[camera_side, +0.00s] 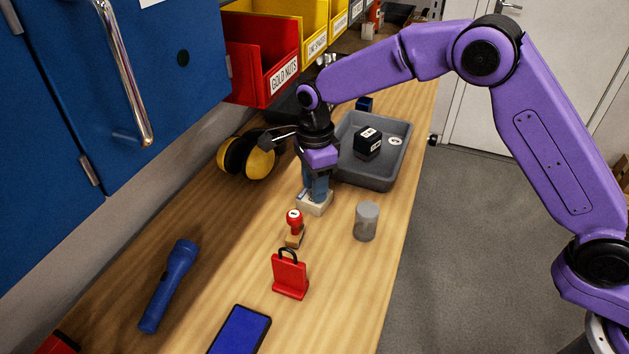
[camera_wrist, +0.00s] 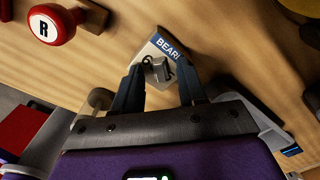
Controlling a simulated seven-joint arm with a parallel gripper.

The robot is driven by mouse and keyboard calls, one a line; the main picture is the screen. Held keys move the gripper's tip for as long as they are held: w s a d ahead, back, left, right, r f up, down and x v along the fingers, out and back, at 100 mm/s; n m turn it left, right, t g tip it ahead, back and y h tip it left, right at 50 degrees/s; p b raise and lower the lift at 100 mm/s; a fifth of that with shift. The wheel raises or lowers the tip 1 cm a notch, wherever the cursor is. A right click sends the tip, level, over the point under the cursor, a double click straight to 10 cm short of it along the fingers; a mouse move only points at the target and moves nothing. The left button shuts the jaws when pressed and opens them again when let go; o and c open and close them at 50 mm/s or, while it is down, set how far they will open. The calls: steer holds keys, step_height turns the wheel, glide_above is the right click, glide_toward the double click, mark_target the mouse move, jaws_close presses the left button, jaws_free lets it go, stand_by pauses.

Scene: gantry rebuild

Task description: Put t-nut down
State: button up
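The t-nut, a small grey metal piece (camera_wrist: 159,69), shows between my fingertips in the wrist view. It appears on or just above a pale box (camera_wrist: 150,50) with a blue label reading "BEARI". My gripper (camera_wrist: 160,70) points down over this box, its two dark blue fingers spread either side of the metal piece, with slim gaps visible. In the side view, my gripper (camera_side: 316,192) is low over the pale box (camera_side: 314,205), and the t-nut is hidden there. Whether the metal piece touches the box is hard to tell.
A red stamp (camera_side: 294,228), red padlock-shaped block (camera_side: 290,275) and grey cylinder (camera_side: 366,221) stand nearby. Yellow earmuffs (camera_side: 250,154), a blue flashlight (camera_side: 168,287) and a phone (camera_side: 239,331) are also on the bench.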

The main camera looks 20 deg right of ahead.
step_height(320, 180, up, 12)
steer(key=shift+r, duration=0.2)
stand_by(0.5)
steer(key=s+d+f+n, duration=0.1)
steer(key=s+d+n, duration=1.1)
steer(key=s+n, duration=0.3)
steer(key=s+d+f+n, duration=0.2)
steer(key=s+d+n, duration=1.1)
steer(key=s, duration=0.6)
steer(key=n, duration=0.2)
steer(key=shift+s+d+f+n, duration=0.15)
steer(key=shift+s+f+n, duration=0.15)
steer(key=shift+s, duration=0.1)
